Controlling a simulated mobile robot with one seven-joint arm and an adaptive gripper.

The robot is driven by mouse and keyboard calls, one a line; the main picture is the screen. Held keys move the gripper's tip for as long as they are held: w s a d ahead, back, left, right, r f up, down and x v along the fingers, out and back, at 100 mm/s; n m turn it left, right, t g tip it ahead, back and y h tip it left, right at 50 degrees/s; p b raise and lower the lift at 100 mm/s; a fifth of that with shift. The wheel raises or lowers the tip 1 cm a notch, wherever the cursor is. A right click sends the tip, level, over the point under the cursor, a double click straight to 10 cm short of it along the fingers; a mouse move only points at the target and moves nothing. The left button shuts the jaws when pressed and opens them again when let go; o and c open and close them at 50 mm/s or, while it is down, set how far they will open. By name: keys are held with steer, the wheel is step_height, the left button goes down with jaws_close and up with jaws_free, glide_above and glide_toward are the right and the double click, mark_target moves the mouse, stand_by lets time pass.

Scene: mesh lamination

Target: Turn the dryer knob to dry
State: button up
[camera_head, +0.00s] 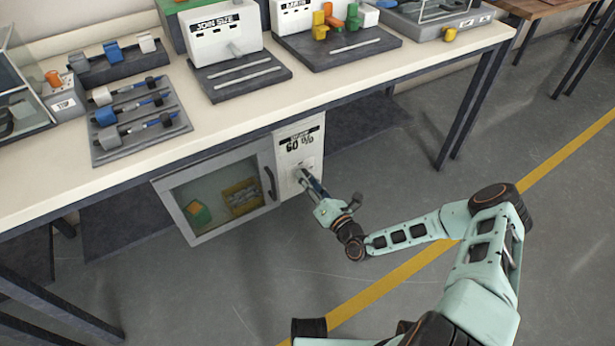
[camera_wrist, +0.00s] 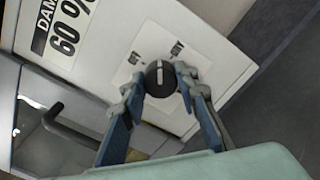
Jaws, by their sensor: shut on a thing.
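The dryer (camera_head: 220,192) hangs under the workbench, with a glass door and a white control panel (camera_head: 296,143) on its right. The dark round knob (camera_wrist: 160,78) with a light pointer line sits on the panel between small printed labels too small to read. My gripper (camera_wrist: 160,82) is at the panel with its two fingers on either side of the knob, shut on it. In the head view, my gripper (camera_head: 304,178) reaches the panel from the lower right and hides the knob. The dryer door is shut, with a green and orange item and a yellow item behind its glass.
The dryer's dark door handle (camera_wrist: 55,120) is left of my gripper in the wrist view. The workbench (camera_head: 150,155) above holds a tool tray (camera_head: 160,145) and several stations. The floor (camera_head: 220,290) in front is clear, with a yellow line (camera_head: 400,275).

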steer(key=m, duration=0.6)
steer(key=shift+f+m+p, duration=0.1)
steer(key=shift+m+p, duration=0.2)
steer(key=shift+p, duration=0.1)
stand_by(0.4)
steer(key=o, duration=1.1)
steer(key=shift+o, duration=0.2)
steer(key=v, duration=1.2)
